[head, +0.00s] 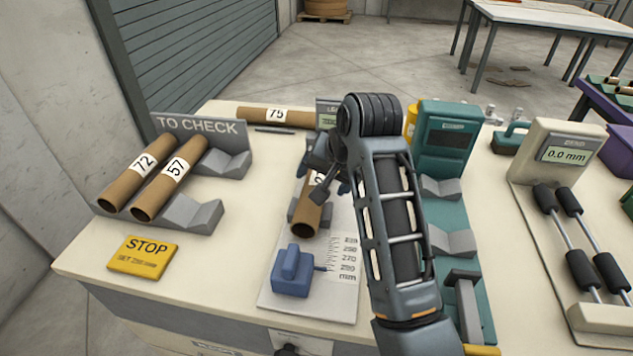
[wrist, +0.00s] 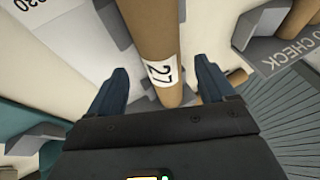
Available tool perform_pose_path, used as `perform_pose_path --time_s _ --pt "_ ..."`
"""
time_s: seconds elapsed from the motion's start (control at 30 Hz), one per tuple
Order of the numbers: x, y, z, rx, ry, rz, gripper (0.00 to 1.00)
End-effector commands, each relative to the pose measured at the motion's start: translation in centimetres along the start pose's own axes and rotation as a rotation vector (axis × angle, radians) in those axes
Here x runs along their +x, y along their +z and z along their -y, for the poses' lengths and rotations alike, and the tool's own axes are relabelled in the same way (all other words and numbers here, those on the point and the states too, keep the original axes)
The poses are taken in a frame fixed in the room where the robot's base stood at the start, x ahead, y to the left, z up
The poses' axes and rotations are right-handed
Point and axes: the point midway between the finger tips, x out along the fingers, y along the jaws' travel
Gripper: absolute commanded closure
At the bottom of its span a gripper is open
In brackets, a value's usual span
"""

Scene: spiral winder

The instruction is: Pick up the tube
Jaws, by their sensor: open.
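A brown cardboard tube (head: 306,218) with a white label lies in a grey cradle on the white measuring board (head: 325,290). My arm hides part of it in the head view. In the wrist view the tube (wrist: 157,30) shows the number 27 and runs between the fingers. My gripper (head: 323,178) is over the tube's middle. In the wrist view its two dark blue fingers (wrist: 160,82) are open, one on each side of the tube, with gaps between them and it.
Tubes 72 (head: 125,188) and 57 (head: 160,197) rest in the TO CHECK rack (head: 200,126) at left. Tube 75 (head: 250,116) lies behind. A blue stop block (head: 292,274) stands before the tube. A yellow STOP plate (head: 142,256) lies front left; a teal device (head: 446,140) stands right.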

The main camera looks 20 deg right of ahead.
Motion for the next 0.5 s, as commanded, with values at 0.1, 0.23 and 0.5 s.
perform_pose_path --time_s 0.1,0.23,0.5 --pt "1.8 0.1 0.2 0.000 0.002 0.003 0.17" --pt "3.3 0.1 0.2 0.001 0.001 0.002 0.17" --pt "3.8 0.0 0.2 0.001 0.000 0.000 0.17"
